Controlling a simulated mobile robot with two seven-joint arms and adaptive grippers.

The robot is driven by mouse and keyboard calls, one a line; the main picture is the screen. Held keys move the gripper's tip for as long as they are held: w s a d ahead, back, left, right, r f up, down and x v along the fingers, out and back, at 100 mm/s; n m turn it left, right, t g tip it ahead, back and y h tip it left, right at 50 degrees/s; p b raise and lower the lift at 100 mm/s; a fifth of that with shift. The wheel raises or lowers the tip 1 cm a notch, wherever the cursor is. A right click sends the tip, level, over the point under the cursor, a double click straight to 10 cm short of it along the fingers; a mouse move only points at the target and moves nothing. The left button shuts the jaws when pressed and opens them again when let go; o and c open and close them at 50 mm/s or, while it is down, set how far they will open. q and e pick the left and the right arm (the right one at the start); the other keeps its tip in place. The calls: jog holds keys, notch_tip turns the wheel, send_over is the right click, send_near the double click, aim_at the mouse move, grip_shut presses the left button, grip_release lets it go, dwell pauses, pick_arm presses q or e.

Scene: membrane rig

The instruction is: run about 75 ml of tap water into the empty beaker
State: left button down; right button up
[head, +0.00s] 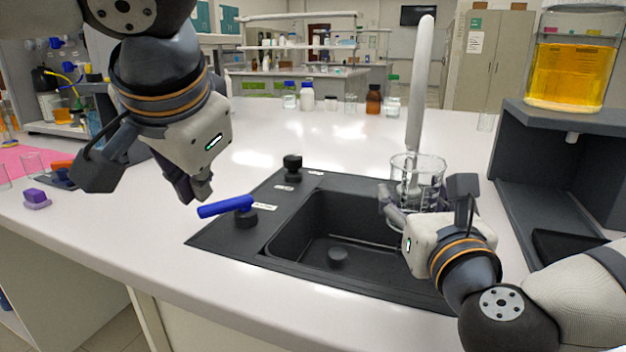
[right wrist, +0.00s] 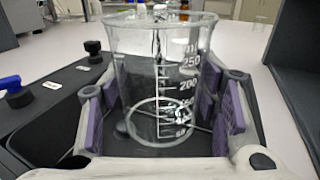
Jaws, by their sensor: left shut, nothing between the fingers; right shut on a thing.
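The clear glass beaker (head: 418,172) is upright over the sink, under the white tap spout (head: 420,95). My right gripper (head: 408,205) is shut around it. In the right wrist view the beaker (right wrist: 160,75) shows white marks, with 250 and 200 readable. A thin vertical streak inside it looks like running water. I cannot tell the water level. The blue tap lever (head: 226,206) sits on a black base left of the basin and points left; its end also shows in the right wrist view (right wrist: 10,82). My left gripper (head: 197,192) is shut and empty, just above the lever.
The black sink (head: 335,222) has an empty-looking basin with a round drain piece. A black knob (head: 292,168) stands behind the lever. A dark stand (head: 545,150) at the right carries a vessel of yellow liquid (head: 570,70). The white bench (head: 300,128) behind the sink is mostly clear.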

jog(key=w, duration=0.3)
jog(key=shift+w+a, duration=0.1)
jog(key=shift+w, duration=0.1)
dwell(1.8)
